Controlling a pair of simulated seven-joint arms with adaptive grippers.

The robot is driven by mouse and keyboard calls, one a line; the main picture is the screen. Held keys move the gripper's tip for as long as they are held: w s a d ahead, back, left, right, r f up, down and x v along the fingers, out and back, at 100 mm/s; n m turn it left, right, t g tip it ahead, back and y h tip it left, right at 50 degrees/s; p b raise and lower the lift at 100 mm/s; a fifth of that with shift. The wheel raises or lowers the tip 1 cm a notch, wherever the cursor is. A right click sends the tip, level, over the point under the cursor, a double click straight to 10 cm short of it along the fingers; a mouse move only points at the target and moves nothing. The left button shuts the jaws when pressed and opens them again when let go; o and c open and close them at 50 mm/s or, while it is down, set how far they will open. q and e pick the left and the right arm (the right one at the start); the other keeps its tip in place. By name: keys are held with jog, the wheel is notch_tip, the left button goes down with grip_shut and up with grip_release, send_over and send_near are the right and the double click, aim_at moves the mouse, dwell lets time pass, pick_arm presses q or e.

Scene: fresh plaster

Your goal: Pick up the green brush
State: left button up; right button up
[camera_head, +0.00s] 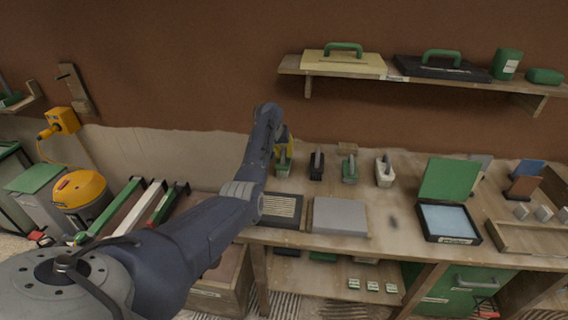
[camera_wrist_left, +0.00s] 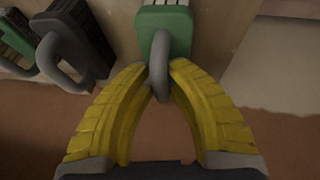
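A green brush (camera_head: 283,167) with a grey loop handle is at the left end of a row of brushes on the workbench; its green block also shows in the left wrist view (camera_wrist_left: 165,28). My left gripper (camera_head: 283,142) is above it, partly hidden by my own arm. In the left wrist view, the yellow fingertips (camera_wrist_left: 160,66) close in on both sides of the grey handle and appear to touch it. The brush looks to be at bench level; contact beneath it is hidden. My right gripper is not in view.
A dark brush (camera_head: 316,166), another green brush (camera_head: 350,168) and a pale brush (camera_head: 384,171) stand to the right. A grey block (camera_head: 339,216) and a slatted tray (camera_head: 281,207) lie in front. A shelf (camera_head: 420,80) with cases hangs above. An open green box (camera_head: 449,180) is farther right.

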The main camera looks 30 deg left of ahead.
pick_arm(q)
grip_shut()
dwell(0.3)
jog(key=shift+r, duration=0.1)
notch_tip(320, 180, up, 20)
dwell(0.8)
grip_release()
grip_shut()
dwell(1.9)
